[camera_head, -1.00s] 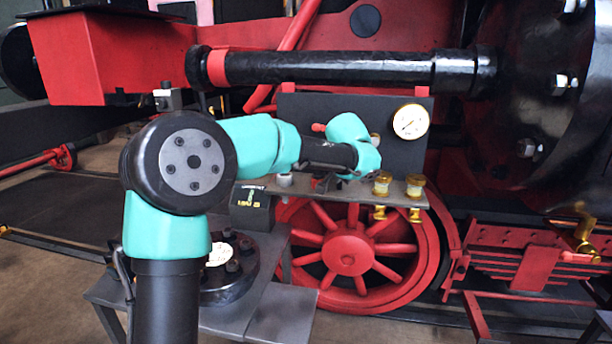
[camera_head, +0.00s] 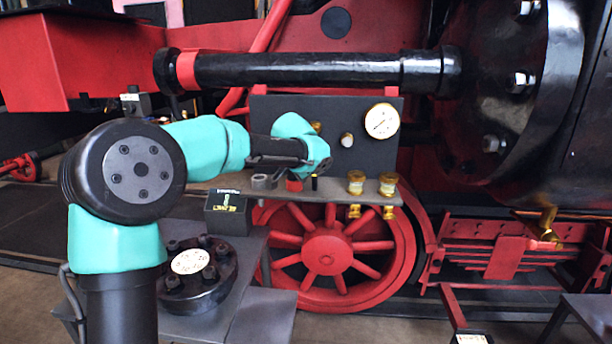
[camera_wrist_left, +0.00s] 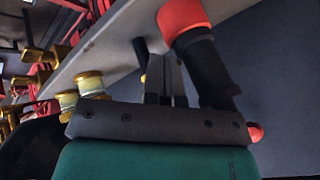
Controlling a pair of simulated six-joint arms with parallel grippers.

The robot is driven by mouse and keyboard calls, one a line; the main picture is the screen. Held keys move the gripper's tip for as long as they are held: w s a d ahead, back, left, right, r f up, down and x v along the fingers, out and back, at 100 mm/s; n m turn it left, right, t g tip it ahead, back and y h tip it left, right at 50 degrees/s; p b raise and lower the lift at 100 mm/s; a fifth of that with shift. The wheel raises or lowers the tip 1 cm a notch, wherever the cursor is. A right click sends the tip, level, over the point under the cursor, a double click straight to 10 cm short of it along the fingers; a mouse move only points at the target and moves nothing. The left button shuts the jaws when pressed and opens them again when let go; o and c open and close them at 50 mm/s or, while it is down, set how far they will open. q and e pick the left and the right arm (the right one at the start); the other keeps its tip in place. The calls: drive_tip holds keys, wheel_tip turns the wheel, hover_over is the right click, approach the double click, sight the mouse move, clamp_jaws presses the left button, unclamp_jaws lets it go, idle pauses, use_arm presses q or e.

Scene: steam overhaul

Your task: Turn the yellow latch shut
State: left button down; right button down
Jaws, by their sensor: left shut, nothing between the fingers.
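I cannot surely pick out the latch. A brass-yellow fitting (camera_head: 548,225) sticks out at the right, in front of the red spring gear. My left arm reaches over the shelf in front of the dark panel. My left gripper shows in the left wrist view (camera_wrist_left: 166,78), its fingers shut and empty. They are close beside a black cylinder with a red end (camera_wrist_left: 184,18); I cannot tell if they touch it. In the head view my own wrist hides the fingers. My right gripper is not in view.
The shelf (camera_head: 335,188) carries two brass-and-cream cups (camera_head: 356,182) and several small parts. The panel (camera_head: 362,158) bears a round gauge (camera_head: 382,121) and knobs. A red spoked wheel (camera_head: 325,252) stands below. A round black flange (camera_head: 205,285) sits on the grey stand.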

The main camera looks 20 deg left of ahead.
use_arm(q)
drive_tip(key=shift+w+a, duration=0.1)
drive_tip(key=shift+a, duration=0.05)
idle(0.6)
drive_tip(key=shift+s+d, duration=0.3)
drive_tip(key=shift+s, duration=0.2)
drive_tip(key=s+a+f+v, duration=0.1)
drive_tip(key=s+v, duration=0.1)
drive_tip(key=v, duration=0.9)
drive_tip(key=shift+a, duration=0.55)
drive_tip(key=c, duration=1.8)
unclamp_jaws()
drive_tip(key=shift+r, duration=0.15)
